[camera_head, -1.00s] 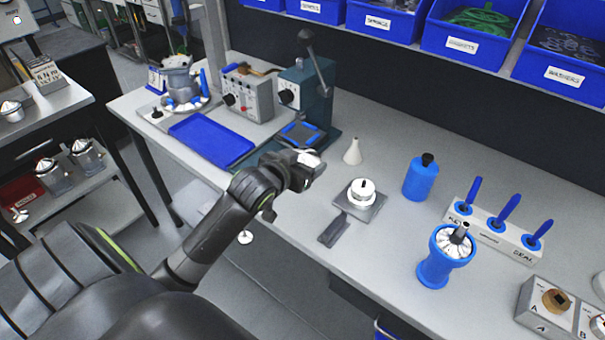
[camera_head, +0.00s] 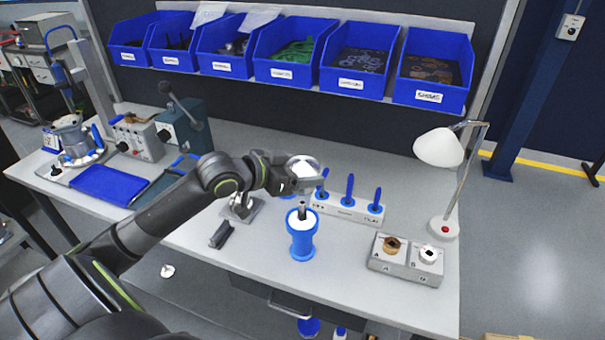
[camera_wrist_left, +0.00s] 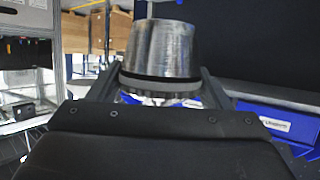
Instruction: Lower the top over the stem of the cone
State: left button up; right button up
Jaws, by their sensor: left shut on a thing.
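The top (camera_head: 304,164), a silvery metal piece, is held in my left gripper (camera_head: 292,174). In the left wrist view the top (camera_wrist_left: 160,50) is a smooth tapered metal body with a dark band and ribbed ring low down, between the two fingers. A pale cone (camera_head: 301,225) sits in a flared blue stand (camera_head: 302,246) on the bench. Its short dark stem (camera_head: 301,207) points up. The top is above the stem in the head view, apart from it; exact alignment cannot be told. My right gripper is not in view.
A box with round fittings (camera_head: 405,262) and a lamp (camera_head: 440,150) stand to the right. A small fixture plate (camera_head: 243,210) lies left of the stand, partly behind my arm. Bench front is mostly clear.

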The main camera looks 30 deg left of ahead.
pick_arm(q)
jog(key=shift+d+r, duration=0.1)
jog(key=shift+d, duration=0.05)
jog(key=shift+a, duration=0.35)
jog(key=shift+d, duration=0.1)
notch_tip(320, 180, down, 3)
jog(key=shift+r+b, duration=0.15)
jog(key=shift+b, duration=0.55)
jog(key=shift+f+b, duration=0.5)
jog(key=shift+f, duration=0.35)
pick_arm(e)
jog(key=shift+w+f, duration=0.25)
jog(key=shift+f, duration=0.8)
pick_arm(q)
jog(key=shift+p, duration=0.5)
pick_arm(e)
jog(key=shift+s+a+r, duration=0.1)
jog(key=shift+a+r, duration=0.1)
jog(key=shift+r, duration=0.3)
pick_arm(q)
jog(key=shift+f, duration=0.35)
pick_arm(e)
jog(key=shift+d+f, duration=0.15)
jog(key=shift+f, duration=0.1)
